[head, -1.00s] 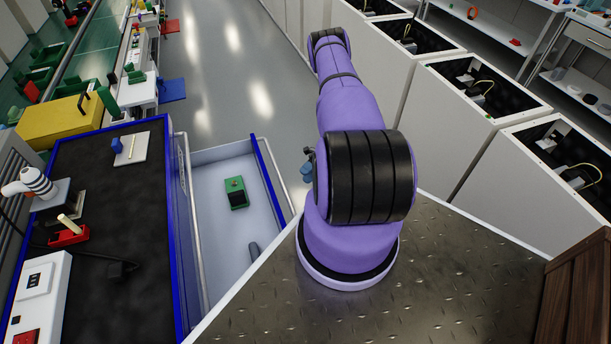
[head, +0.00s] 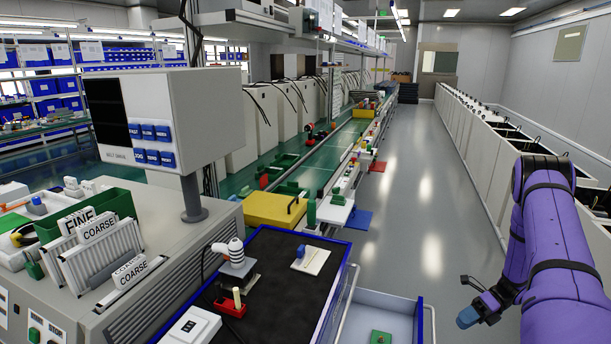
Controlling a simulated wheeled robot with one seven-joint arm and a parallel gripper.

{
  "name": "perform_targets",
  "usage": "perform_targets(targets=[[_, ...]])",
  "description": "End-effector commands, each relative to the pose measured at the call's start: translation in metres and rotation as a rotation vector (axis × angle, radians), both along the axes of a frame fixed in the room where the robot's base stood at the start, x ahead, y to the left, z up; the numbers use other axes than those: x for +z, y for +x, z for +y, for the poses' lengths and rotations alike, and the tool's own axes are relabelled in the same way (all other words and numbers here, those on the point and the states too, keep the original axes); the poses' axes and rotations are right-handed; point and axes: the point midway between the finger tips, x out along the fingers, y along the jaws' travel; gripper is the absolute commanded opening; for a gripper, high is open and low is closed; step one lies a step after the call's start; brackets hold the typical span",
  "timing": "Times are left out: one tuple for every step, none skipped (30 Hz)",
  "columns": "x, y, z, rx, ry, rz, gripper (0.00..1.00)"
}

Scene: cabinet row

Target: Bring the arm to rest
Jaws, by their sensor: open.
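My purple arm (head: 560,245) rises at the right of the head view and bends at a black joint near its top. My gripper (head: 477,301), black with a blue part, hangs left of the arm, above the aisle floor and right of the open drawer. It is small in view, looks open, and no object shows in it.
A blue-edged bench with a black top (head: 285,290) stands left of my arm, its drawer (head: 390,312) pulled out with a green item (head: 381,337) inside. White cabinets (head: 480,125) line the right. The grey aisle floor (head: 420,200) between is clear.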

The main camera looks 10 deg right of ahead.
Motion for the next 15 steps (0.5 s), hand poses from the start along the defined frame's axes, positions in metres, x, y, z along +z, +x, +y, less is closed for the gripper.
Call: perform_targets(targets=[[0.020,0.009,0.003,0.037,-0.025,-0.041,0.42],[0.030,0.013,0.005,0.059,-0.039,-0.064,0.42],[0.043,0.018,0.008,0.091,-0.059,-0.096,0.42],[0.053,0.021,0.010,0.113,-0.072,-0.120,0.42],[0.063,0.024,0.013,0.137,-0.085,-0.144,0.42],[0.076,0.028,0.016,0.169,-0.103,-0.176,0.42],[0.086,0.032,0.019,0.193,-0.116,-0.199,0.42],[0.096,0.034,0.022,0.215,-0.129,-0.224,0.42],[0.109,0.038,0.027,0.249,-0.145,-0.255,0.42],[0.118,0.040,0.030,0.274,-0.158,-0.280,0.42],[0.128,0.042,0.034,0.297,-0.170,-0.304,0.42],[0.140,0.044,0.039,0.330,-0.186,-0.336,0.42],[0.150,0.046,0.043,0.356,-0.197,-0.359,0.42],[0.160,0.048,0.046,0.380,-0.210,-0.384,0.42],[0.172,0.049,0.052,0.413,-0.225,-0.416,0.42]])
